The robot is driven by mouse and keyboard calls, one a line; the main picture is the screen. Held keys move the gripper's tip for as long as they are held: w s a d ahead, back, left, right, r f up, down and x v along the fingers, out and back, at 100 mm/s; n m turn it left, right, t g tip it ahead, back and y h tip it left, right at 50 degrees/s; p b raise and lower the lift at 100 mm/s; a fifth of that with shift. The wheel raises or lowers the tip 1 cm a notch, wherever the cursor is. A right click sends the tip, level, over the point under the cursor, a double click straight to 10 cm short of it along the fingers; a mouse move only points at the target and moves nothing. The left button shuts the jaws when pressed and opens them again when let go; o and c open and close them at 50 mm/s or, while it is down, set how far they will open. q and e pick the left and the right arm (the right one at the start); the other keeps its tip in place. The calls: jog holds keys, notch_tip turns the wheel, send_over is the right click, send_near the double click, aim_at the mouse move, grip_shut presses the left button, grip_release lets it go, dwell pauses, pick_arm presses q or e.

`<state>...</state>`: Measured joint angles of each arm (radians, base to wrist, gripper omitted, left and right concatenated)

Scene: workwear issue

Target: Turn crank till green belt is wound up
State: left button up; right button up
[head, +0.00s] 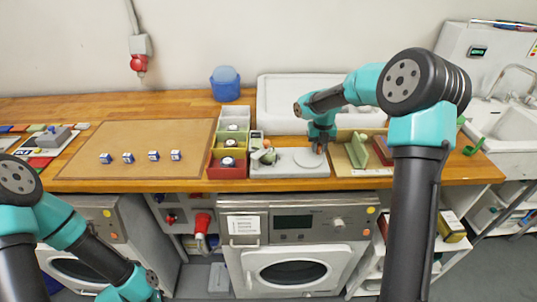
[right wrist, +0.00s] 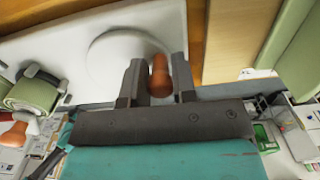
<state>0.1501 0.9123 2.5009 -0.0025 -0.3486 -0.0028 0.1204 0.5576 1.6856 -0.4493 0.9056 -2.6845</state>
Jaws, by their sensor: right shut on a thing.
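The grey-white winding device (head: 262,171) stands near the table's front edge, with a flat round crank disc (head: 311,157) on its right part. My right gripper (head: 320,146) is over the disc, pointing down. In the right wrist view my right gripper (right wrist: 158,82) is shut on the orange-brown crank knob (right wrist: 160,72), which stands at the rim of the white disc (right wrist: 115,55). A green roll (right wrist: 32,92), apparently the belt, sits at the left with a dark clip over it; it is small in the head view (head: 268,156). My left gripper is out of view; only its arm shows.
A column of bins (head: 212,170) stands left of the device. A tray with green pieces (head: 357,152) lies to its right. Green strips (head: 474,146) lie at the table's right end. A brown mat (head: 130,138) holds several small blue-and-white items. A white basin (head: 283,88) is behind.

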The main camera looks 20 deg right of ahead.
aim_at(307, 149)
jog(key=shift+w+a, duration=0.3)
jog(key=shift+w, duration=0.25)
jog(key=shift+a, duration=0.1)
jog(key=shift+w+a+f, duration=0.1)
jog(key=shift+w+a, duration=0.45)
jog(key=shift+w, duration=0.05)
jog(key=shift+w+a, duration=0.4)
jog(key=shift+a, duration=0.1)
jog(key=shift+a, duration=0.1)
